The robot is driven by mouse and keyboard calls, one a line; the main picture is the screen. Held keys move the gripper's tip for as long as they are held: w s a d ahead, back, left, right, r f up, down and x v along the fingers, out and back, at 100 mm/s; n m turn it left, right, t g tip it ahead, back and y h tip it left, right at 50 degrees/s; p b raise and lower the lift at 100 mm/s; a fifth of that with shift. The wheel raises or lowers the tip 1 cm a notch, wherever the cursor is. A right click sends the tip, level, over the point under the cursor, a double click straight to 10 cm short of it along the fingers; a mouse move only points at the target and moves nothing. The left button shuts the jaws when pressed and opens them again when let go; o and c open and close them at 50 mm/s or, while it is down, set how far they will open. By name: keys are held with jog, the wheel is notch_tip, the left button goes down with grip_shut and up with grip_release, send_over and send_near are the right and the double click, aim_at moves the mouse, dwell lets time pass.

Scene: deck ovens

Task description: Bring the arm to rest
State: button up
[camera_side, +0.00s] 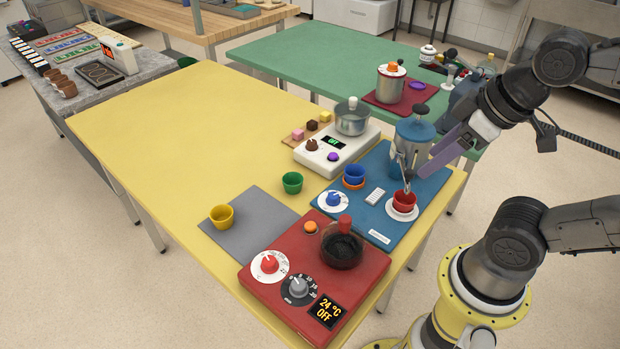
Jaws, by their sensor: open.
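My gripper (406,183) points down above the red cup (403,200), with its fingertips close to the cup's rim. The jaws are open; whether a finger touches the cup is too small to tell. The red cup stands on a white saucer (402,213) at the right side of the blue board (378,239). My arm reaches in from the right, and its purple-grey end partly hides the area beside a blue-lidded metal pot (414,135).
The table's left part is clear.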

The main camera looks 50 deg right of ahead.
jog(key=shift+w+m, duration=0.1)
jog(key=shift+m, duration=0.8)
